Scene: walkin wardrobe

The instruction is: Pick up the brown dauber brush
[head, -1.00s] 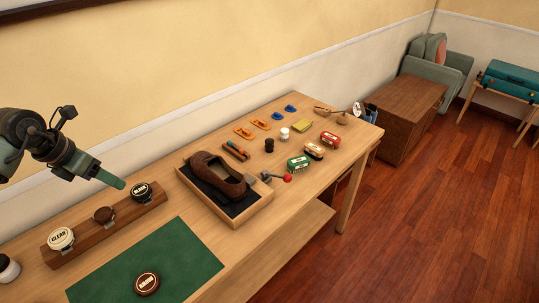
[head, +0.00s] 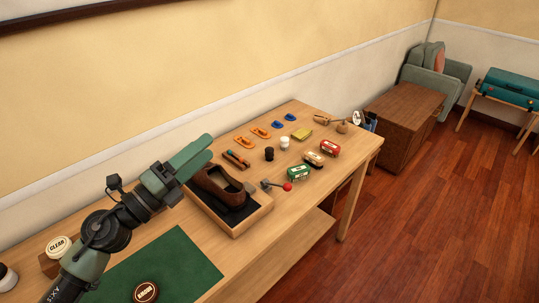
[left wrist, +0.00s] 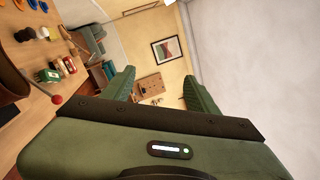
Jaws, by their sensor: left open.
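I cannot tell for sure which item is the brown dauber brush. Several slim brown and orange pieces (head: 236,158) lie together behind the shoe, and wooden-handled pieces (head: 342,127) are at the table's far end. A round brown tin (head: 146,292) sits on the green mat (head: 185,262). My left gripper (head: 207,149) is above the back of the shoe stand, its green fingers apart with nothing between them. The left wrist view also shows this open gripper (left wrist: 160,88). The arm hides most of the wooden rack. My right gripper is out of view.
A brown shoe (head: 218,190) stands in a wooden tray (head: 240,224). A white-topped tin (head: 58,246) is at left. A wall runs behind the table.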

